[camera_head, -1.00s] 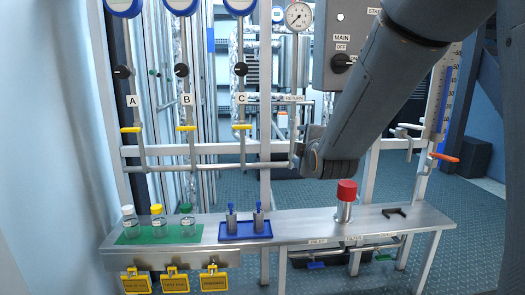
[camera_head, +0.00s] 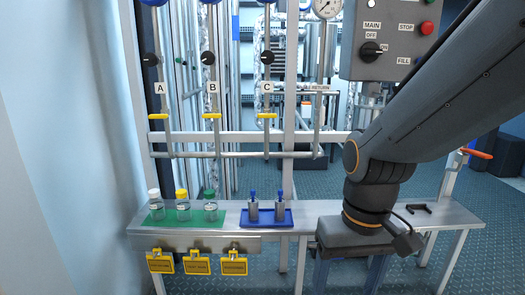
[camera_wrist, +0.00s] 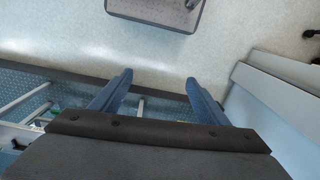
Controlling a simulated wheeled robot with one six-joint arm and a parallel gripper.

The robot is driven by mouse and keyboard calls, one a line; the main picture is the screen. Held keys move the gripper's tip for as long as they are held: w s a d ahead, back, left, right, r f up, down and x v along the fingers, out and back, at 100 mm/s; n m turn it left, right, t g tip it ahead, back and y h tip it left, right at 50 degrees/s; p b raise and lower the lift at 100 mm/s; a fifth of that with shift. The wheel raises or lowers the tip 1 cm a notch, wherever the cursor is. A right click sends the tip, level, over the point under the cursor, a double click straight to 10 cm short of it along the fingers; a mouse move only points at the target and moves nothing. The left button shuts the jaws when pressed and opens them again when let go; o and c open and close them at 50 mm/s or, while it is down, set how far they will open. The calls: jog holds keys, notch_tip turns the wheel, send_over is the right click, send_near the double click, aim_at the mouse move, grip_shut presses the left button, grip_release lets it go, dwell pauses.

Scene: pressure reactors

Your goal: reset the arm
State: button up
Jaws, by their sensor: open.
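My gripper shows in the wrist view (camera_wrist: 160,90), with its two blue-grey fingers spread wide apart and nothing between them. The wrist view looks over pale floor, with no bench object between the fingers. In the head view my arm comes in from the right and bends down in front of the right part of the steel bench (camera_head: 330,210). The wrist end hangs low at the bench's front edge. The red-capped part on the bench is not visible now; my arm covers that area.
On the bench stand several bottles on a green mat (camera_head: 157,216) and two small grey bottles on a blue tray (camera_head: 247,224). A black bracket (camera_head: 419,208) lies at the right. A control box (camera_head: 392,40) hangs above. Yellow tags (camera_head: 197,264) hang below the front edge.

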jog(key=d+r+m+p, duration=0.1)
jog(key=d+r+p, duration=0.3)
jog(key=p, duration=0.7)
notch_tip(320, 180, up, 2)
jog(key=shift+s+d+r+p, duration=0.2)
jog(key=shift+d+p, duration=0.1)
